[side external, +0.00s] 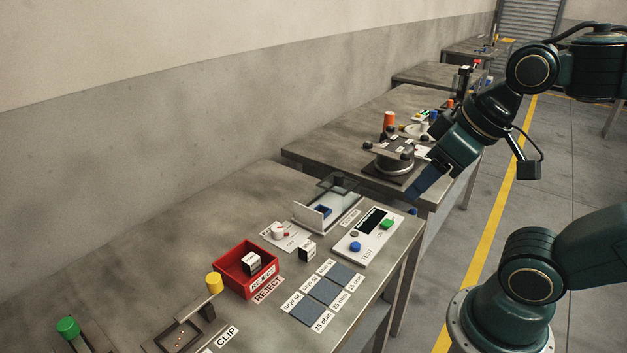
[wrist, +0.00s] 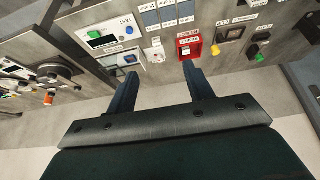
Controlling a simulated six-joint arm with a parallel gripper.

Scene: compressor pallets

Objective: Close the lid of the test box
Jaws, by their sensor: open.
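The test box (side external: 345,211) stands on the near bench behind the test panel (side external: 369,238). It has pale walls, and a small blue part shows at it. A clear, dark-framed panel with a dark knob, which looks like the lid (side external: 338,185), stands raised at its far end; the exact lid angle is hard to tell. The box also shows in the wrist view (wrist: 127,57), beyond my left finger. My gripper (side external: 422,190) is to the right of the box, apart from it. In the wrist view my gripper (wrist: 159,72) has its two fingers spread, with nothing between them.
A red reject bin (side external: 245,285) holding a block, a small black-and-white block (side external: 307,250) and several dark resistor pads (side external: 325,290) lie on the same bench. A second bench with a round fixture (side external: 393,163) lies beyond.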

